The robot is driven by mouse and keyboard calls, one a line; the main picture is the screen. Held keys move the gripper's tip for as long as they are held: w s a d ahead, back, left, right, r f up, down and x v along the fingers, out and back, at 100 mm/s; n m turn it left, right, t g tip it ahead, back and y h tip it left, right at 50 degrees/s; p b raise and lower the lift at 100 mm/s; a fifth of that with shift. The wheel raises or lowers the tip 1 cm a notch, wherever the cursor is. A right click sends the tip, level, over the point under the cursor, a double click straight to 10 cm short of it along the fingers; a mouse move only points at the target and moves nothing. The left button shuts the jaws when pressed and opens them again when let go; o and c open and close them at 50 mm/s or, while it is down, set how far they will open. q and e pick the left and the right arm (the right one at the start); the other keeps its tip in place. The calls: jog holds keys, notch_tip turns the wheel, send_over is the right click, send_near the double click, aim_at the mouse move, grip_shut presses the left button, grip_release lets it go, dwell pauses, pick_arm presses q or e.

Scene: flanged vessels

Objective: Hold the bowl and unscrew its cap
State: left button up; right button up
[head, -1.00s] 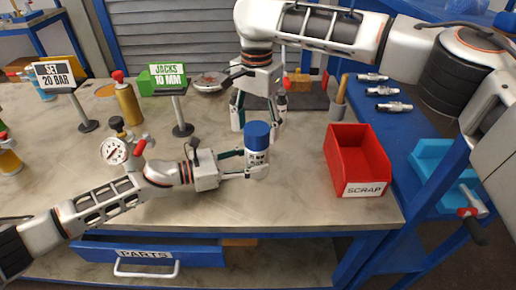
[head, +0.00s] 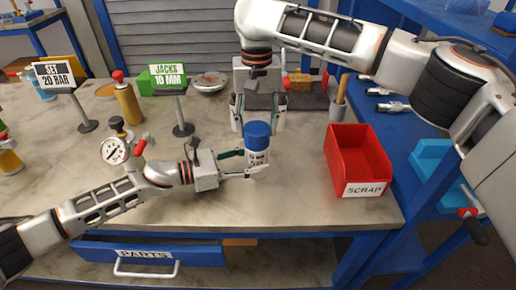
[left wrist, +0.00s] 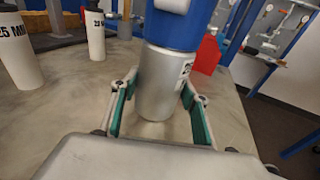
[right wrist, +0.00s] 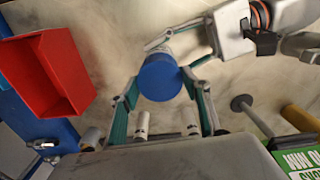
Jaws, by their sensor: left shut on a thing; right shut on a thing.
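The bowl is a grey-white cylinder with a printed label (head: 257,158), standing upright with a blue cap (head: 257,131) on it. My left gripper (head: 256,170) is shut on the grey body, below the cap. In the left wrist view the body (left wrist: 162,90) sits between the green-padded fingers, with the cap (left wrist: 180,22) above. My right gripper (right wrist: 161,82) reaches down from above, shut on the cap (right wrist: 160,77), with a fingertip at each side of it. The lower edge of the cap against the body shows in the head view; the thread is hidden.
A red SCRAP bin (head: 357,160) stands to the right. A pressure gauge (head: 115,151), a JACKS 10 MM sign (head: 168,76) and a SET 20 BAR sign (head: 54,75) stand to the left. Labelled white vessels (left wrist: 95,35) stand behind the bowl. The table front is clear.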

jog(key=n, duration=0.4)
jog(key=shift+n, duration=1)
jog(key=n, duration=0.3)
pick_arm(q)
jog(key=shift+a, duration=0.1)
pick_arm(e)
jog(key=n, duration=0.5)
jog(key=shift+d, duration=0.1)
jog(key=n, duration=0.4)
jog(key=shift+n, duration=0.3)
jog(key=shift+r, duration=0.1)
jog(key=shift+r, duration=0.1)
jog(key=shift+r, duration=0.35)
